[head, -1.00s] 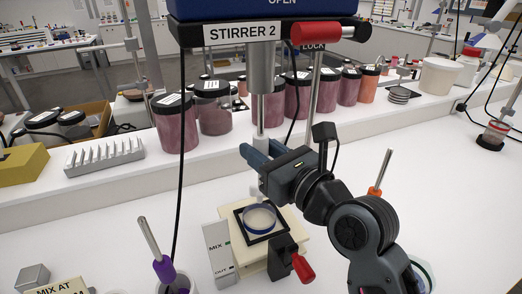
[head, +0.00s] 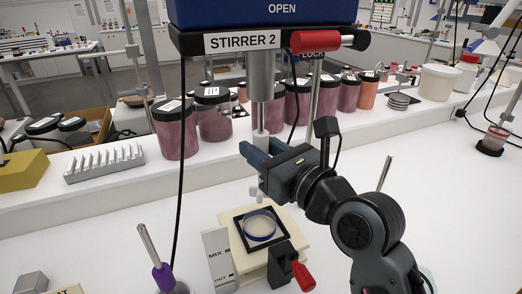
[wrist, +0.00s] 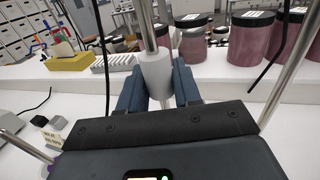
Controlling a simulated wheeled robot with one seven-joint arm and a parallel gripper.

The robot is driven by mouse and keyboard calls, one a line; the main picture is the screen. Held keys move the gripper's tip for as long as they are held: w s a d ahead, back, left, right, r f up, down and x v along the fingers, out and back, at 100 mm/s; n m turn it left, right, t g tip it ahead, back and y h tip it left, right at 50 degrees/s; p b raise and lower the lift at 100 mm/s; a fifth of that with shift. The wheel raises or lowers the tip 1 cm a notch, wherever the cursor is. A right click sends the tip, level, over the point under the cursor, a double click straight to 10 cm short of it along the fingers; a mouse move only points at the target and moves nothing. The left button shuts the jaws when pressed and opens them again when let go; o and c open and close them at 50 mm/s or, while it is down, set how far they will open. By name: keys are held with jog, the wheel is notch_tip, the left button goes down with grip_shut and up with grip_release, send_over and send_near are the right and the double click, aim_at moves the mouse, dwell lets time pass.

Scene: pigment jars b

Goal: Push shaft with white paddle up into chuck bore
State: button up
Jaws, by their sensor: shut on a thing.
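The shaft (head: 261,117) stands upright in my gripper (head: 258,150), which is shut on its pale collar (wrist: 155,75). The white paddle (head: 257,190) hangs below the fingers. The grey chuck (head: 262,75) of STIRRER 2 is directly above. The shaft's top meets the chuck's underside in the head view; how far it is inside the bore I cannot tell. In the wrist view the shaft rises out of the top of the frame.
A red-handled lever (head: 316,40) sits beside the STIRRER 2 label. A cream block with a blue-rimmed ring (head: 259,224) and a red-handled clamp (head: 303,277) stands below. Pigment jars (head: 214,115) line the shelf behind. A metal post (head: 313,92) is close on the right.

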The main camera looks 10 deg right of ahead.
jog(key=shift+r, duration=0.5)
dwell(0.4)
jog(key=o, duration=1.2)
jog(key=shift+c, duration=0.2)
